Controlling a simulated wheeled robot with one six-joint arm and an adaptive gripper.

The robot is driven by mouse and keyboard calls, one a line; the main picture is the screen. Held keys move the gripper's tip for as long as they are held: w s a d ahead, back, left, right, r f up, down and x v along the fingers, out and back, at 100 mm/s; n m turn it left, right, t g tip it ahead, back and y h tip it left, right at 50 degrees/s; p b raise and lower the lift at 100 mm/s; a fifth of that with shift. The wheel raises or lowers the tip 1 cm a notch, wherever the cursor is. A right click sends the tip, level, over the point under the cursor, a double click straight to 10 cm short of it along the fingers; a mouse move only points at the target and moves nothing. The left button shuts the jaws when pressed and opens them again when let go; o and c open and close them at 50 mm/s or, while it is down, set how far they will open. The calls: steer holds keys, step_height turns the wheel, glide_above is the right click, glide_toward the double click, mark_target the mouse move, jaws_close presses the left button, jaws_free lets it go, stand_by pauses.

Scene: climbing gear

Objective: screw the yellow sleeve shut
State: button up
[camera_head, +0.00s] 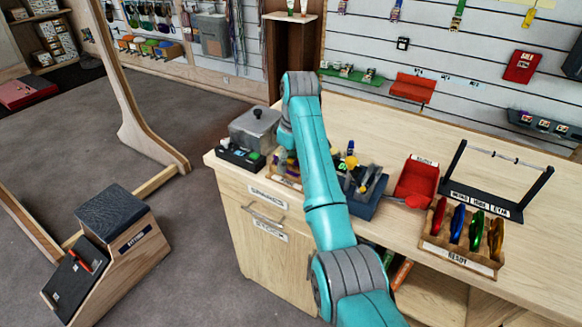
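A wooden rack (459,258) labelled READY stands at the front right of the workbench. It holds red, blue, green and yellow-orange pieces upright in a row. The yellow-orange piece (495,238) is at the right end; whether it bears a sleeve, and whether that is open or shut, is too small to tell. A small yellow thing (352,162) also shows just right of my arm, among tools; I cannot tell what it is. My teal arm reaches over the bench's left part. My gripper is hidden behind the arm.
A blue tool holder (366,208), a red bin (417,182) and a black stand with a bar (493,181) are on the workbench (535,265). A grey lidded box (254,129) is at the left. The bench's back middle is clear.

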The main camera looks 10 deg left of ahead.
steer(key=shift+r, duration=0.85)
steer(key=shift+w+d, duration=0.2)
steer(key=shift+w, duration=0.4)
steer(key=shift+w+d, duration=0.2)
steer(key=shift+w, duration=0.35)
steer(key=shift+f, duration=0.15)
steer(key=shift+s+f, duration=0.25)
steer(key=shift+f, duration=0.4)
steer(key=shift+s+f, duration=0.25)
steer(key=shift+f, duration=0.4)
steer(key=shift+s+a, duration=0.35)
steer(key=shift+s, duration=0.35)
